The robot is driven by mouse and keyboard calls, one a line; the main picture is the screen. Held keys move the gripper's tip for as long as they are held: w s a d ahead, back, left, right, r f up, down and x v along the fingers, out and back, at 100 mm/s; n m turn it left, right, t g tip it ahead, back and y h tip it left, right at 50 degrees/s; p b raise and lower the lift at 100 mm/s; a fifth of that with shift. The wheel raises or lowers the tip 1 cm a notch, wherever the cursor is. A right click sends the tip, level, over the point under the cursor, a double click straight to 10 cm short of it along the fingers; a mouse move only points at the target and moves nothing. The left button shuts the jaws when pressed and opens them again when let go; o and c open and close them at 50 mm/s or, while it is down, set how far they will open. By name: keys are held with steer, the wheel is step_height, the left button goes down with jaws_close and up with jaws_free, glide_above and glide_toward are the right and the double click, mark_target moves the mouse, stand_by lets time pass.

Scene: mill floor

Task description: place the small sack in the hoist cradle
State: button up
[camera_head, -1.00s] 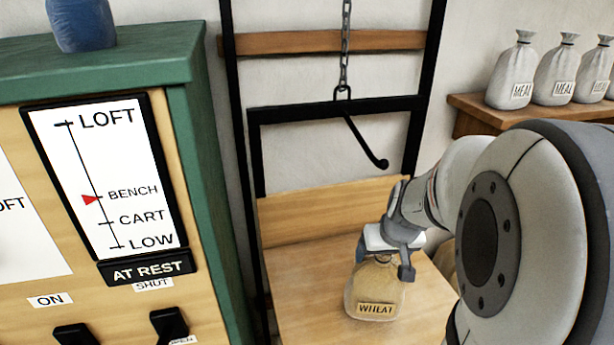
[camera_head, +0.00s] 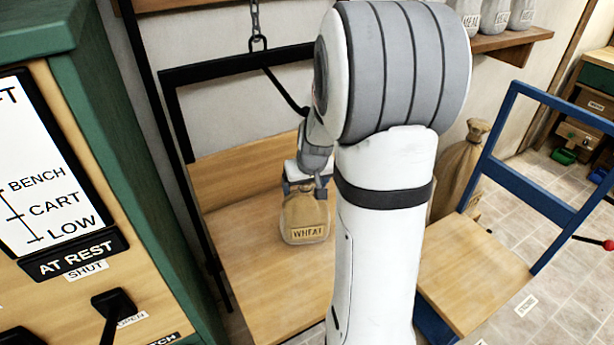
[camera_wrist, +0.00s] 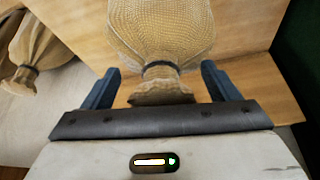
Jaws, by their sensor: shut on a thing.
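The small sack (camera_head: 306,219), tan and labelled WHEAT, is upright at the wooden floor of the hoist cradle (camera_head: 262,293). Whether its base touches the boards I cannot tell. The cradle has a black frame, a wooden back board and a hook and chain (camera_head: 254,22) above. My gripper (camera_head: 307,187) is at the sack's tied neck, from above. In the wrist view the sack (camera_wrist: 162,35) is between the two blue fingers of my gripper (camera_wrist: 158,85), which is shut on it. My arm hides the cradle's right side.
A green-edged control cabinet (camera_head: 160,200) with a level board reading AT REST and levers stands close at left. A blue-framed cart (camera_head: 475,270) with a wooden deck is at right. A larger sack (camera_head: 460,165) stands behind it.

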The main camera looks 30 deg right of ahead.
steer(key=shift+r, duration=0.1)
steer(key=o, duration=2)
steer(key=shift+c, duration=0.2)
steer(key=d+v, duration=0.1)
steer(key=v, duration=1)
steer(key=s+a+f+n+g, duration=0.1)
steer(key=s+a+g, duration=0.1)
steer(key=s+a, duration=1.3)
steer(key=shift+s+f+n+y, duration=0.3)
steer(key=shift+s+n, duration=0.1)
steer(key=shift+s, duration=0.2)
steer(key=shift+a+r, duration=0.1)
